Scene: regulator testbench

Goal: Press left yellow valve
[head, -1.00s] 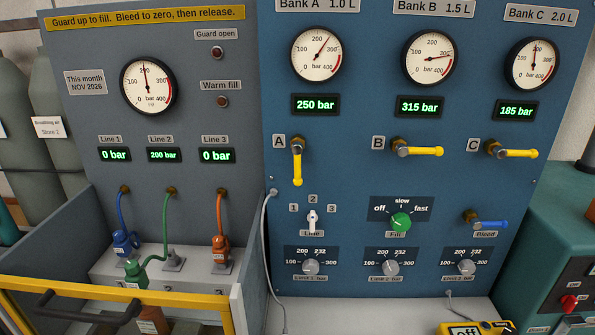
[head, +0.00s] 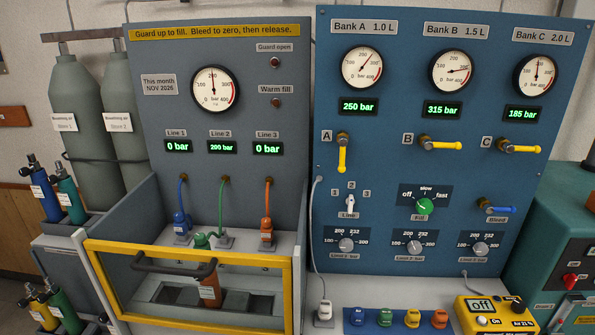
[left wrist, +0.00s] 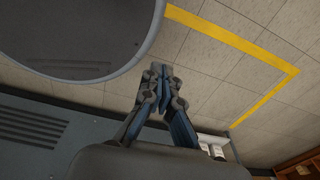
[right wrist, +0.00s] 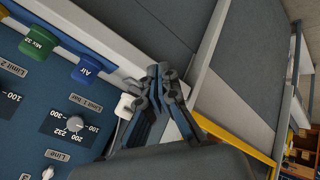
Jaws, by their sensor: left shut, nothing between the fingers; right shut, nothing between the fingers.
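The left yellow valve lever (head: 342,155), marked A, hangs straight down on the blue panel in the head view. The middle lever (head: 440,146), marked B, and the right lever (head: 521,148), marked C, point right. Neither gripper shows in the head view. My left gripper (left wrist: 162,70) is shut and empty above the tiled floor in its wrist view, beside a round grey shape. My right gripper (right wrist: 160,72) is shut and empty in its wrist view, close to the panel's lower part with the Limit 1 knob (right wrist: 74,123). Lever A is not in either wrist view.
Gauges and displays sit above the levers; bank A reads 250 bar. A yellow-framed guard (head: 190,252) fronts the filling bay (head: 160,285) at left. A green machine (head: 560,250) stands at right.

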